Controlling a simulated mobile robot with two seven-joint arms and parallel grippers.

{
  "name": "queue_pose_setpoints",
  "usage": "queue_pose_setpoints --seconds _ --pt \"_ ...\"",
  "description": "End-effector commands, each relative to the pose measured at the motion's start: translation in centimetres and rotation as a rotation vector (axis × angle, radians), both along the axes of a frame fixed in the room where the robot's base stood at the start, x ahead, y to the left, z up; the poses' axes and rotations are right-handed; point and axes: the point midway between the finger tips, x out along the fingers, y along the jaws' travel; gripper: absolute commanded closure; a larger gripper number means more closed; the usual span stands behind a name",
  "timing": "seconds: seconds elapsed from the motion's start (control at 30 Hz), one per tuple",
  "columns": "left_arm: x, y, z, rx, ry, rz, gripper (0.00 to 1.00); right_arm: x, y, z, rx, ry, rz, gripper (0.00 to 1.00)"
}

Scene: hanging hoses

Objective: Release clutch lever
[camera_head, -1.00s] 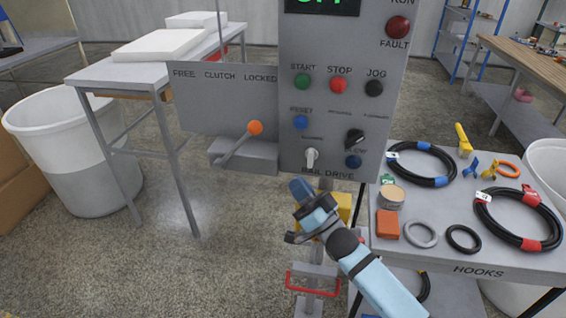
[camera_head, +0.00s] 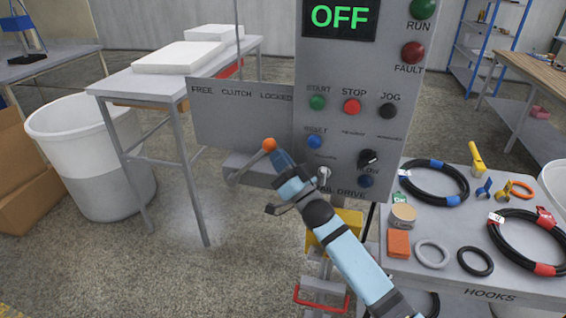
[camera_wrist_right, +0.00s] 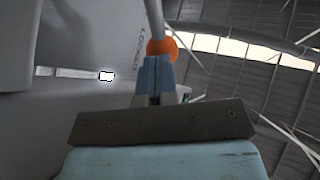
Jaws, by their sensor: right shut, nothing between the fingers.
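The clutch lever is a grey rod with an orange knob (camera_head: 269,144). It leans right, below the LOCKED end of the grey plate (camera_head: 238,115) marked FREE, CLUTCH and LOCKED. My right gripper (camera_head: 281,160) is shut and empty. Its fingertips are right beside the knob, on its right side in the head view. In the right wrist view the knob (camera_wrist_right: 163,48) shows just beyond the closed fingertips (camera_wrist_right: 155,72), with the rod above it; I cannot tell whether they touch. My left gripper is not in view.
The control panel (camera_head: 340,140) with display OFF and several buttons stands close behind my right gripper. A table (camera_head: 470,275) with hoses and rings is at the right. A white bin (camera_head: 85,130) and a grey table (camera_head: 140,82) are at the left.

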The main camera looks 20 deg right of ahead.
Motion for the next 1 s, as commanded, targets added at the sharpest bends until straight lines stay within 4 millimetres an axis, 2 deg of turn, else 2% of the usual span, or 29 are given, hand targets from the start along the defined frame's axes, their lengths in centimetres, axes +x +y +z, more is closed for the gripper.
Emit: queue_pose_setpoints --seconds 0.27,0.57,0.8,1.0 --pt "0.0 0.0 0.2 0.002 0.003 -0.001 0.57 0.0 0.1 0.2 -0.005 0.003 0.000 1.00" --pt "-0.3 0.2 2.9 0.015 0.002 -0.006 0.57 0.7 1.0 2.5 -0.095 0.062 0.001 1.00" --pt "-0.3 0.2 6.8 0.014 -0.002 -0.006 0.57 2.2 3.4 4.7 -0.220 0.149 0.002 1.00" --pt "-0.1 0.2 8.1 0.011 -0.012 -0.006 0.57 3.9 5.8 5.8 -0.216 0.146 0.001 1.00"
